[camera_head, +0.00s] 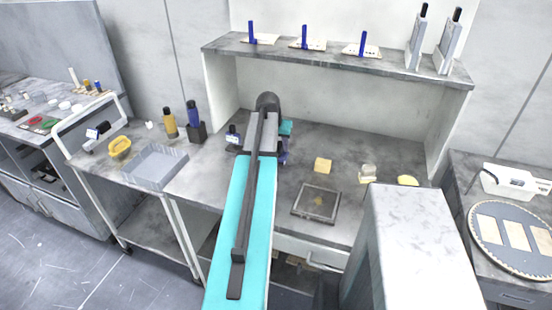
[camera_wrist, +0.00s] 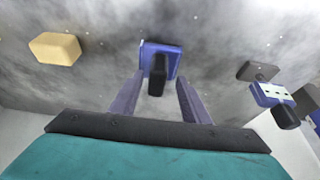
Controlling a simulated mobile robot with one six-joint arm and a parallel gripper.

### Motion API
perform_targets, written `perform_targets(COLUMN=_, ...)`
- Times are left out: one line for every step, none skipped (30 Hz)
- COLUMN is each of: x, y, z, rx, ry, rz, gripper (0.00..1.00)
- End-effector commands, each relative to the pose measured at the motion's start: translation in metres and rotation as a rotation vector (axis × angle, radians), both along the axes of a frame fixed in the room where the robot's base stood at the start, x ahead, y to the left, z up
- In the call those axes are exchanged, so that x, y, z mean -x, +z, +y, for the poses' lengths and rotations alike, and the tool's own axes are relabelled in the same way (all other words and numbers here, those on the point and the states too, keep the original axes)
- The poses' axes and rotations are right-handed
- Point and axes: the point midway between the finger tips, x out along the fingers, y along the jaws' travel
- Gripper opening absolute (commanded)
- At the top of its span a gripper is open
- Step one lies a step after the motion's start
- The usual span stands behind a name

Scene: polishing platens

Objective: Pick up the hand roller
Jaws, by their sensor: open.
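A blue block with a black, handle-like part (camera_wrist: 172,58) lies on the grey worktop in the wrist view, and it appears to be the hand roller. My gripper (camera_wrist: 160,78) is open, with its two purple-grey fingers on either side of the black part. I cannot tell whether the fingers touch it or how far above the worktop they are. In the head view my gripper (camera_head: 284,156) is mostly covered by my arm, and I cannot make out the roller there.
A small device with a pale-dotted face (camera_head: 232,138) stands left of my arm; a similar one shows in the wrist view (camera_wrist: 272,93). A yellowish block (camera_head: 323,165) and a dark square plate (camera_head: 330,190) lie to the right. A shelf (camera_head: 285,50) overhangs the back.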

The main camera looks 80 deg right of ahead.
Motion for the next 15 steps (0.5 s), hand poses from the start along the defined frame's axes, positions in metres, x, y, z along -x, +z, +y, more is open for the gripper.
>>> perform_targets(x=0.0002, y=-0.0023, z=-0.0010, rx=-0.001, ry=0.000, rz=0.000, gripper=0.42)
perform_targets(x=0.0003, y=-0.0035, z=-0.0014, rx=-0.001, ry=0.000, rz=0.000, gripper=0.42)
perform_targets(x=0.0003, y=-0.0047, z=-0.0018, rx=-0.001, ry=0.000, rz=0.000, gripper=0.42)
perform_targets(x=0.0004, y=-0.0053, z=-0.0018, rx=-0.001, ry=0.000, rz=0.000, gripper=0.42)
perform_targets(x=0.0004, y=-0.0057, z=-0.0020, rx=-0.001, ry=0.000, rz=0.000, gripper=0.42)
perform_targets(x=0.0003, y=-0.0060, z=-0.0020, rx=-0.001, ry=0.000, rz=0.000, gripper=0.42)
perform_targets(x=0.0003, y=-0.0061, z=-0.0021, rx=-0.001, ry=0.000, rz=0.000, gripper=0.42)
perform_targets(x=0.0003, y=-0.0061, z=-0.0021, rx=0.000, ry=0.000, rz=0.000, gripper=0.42)
perform_targets(x=0.0002, y=-0.0060, z=-0.0020, rx=0.000, ry=0.000, rz=0.000, gripper=0.42)
perform_targets(x=0.0002, y=-0.0060, z=-0.0020, rx=0.000, ry=0.000, rz=0.000, gripper=0.42)
perform_targets(x=0.0001, y=-0.0060, z=-0.0020, rx=0.000, ry=0.000, rz=0.000, gripper=0.42)
perform_targets(x=0.0001, y=-0.0059, z=-0.0019, rx=0.000, ry=0.000, rz=0.000, gripper=0.42)
perform_targets(x=0.0001, y=-0.0059, z=-0.0019, rx=0.000, ry=0.000, rz=0.000, gripper=0.42)
perform_targets(x=0.0000, y=-0.0059, z=-0.0020, rx=0.000, ry=0.000, rz=0.000, gripper=0.42)
perform_targets(x=0.0000, y=-0.0059, z=-0.0020, rx=0.000, ry=0.000, rz=0.000, gripper=0.42)
